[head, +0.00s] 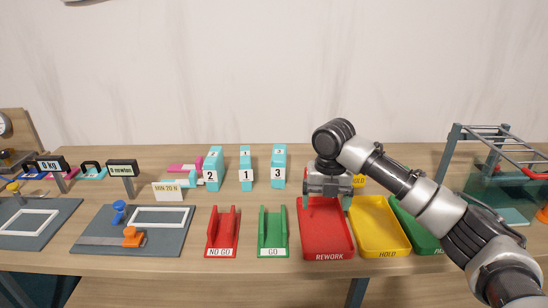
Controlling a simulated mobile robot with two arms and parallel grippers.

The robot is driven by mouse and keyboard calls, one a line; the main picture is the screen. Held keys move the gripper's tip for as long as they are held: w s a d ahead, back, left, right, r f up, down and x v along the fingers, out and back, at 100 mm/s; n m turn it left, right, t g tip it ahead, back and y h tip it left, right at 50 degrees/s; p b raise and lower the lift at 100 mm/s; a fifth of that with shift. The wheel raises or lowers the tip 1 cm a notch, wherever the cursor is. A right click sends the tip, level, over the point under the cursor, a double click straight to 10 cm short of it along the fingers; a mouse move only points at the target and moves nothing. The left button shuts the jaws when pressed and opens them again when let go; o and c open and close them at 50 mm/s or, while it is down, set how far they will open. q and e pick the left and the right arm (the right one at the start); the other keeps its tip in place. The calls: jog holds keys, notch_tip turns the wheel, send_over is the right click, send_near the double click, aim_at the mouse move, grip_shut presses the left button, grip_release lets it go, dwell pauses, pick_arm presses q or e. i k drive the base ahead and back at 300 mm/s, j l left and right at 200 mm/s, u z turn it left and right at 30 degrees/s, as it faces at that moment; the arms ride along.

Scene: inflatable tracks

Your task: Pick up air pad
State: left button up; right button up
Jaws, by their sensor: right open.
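I cannot tell for sure which thing is the air pad. A flat pink piece (183,167) lies at the back, left of the numbered blocks, and a pink and teal piece (172,184) lies partly hidden behind a small sign. My right gripper (327,202) points down over the back part of the red REWORK tray (328,241). Its teal-tipped fingers are wide apart, and I see nothing held between them. My left gripper is not in view.
Teal blocks (246,174) marked 1, 2 and 3 stand behind red NO GO (222,236) and green GO (273,236) cradles. A yellow HOLD tray (379,229) is right of REWORK. Grey test boards (160,240) lie left; a metal-railed frame (495,145) stands right.

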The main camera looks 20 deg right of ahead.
aim_at(279, 159)
jog(key=i, duration=1.35)
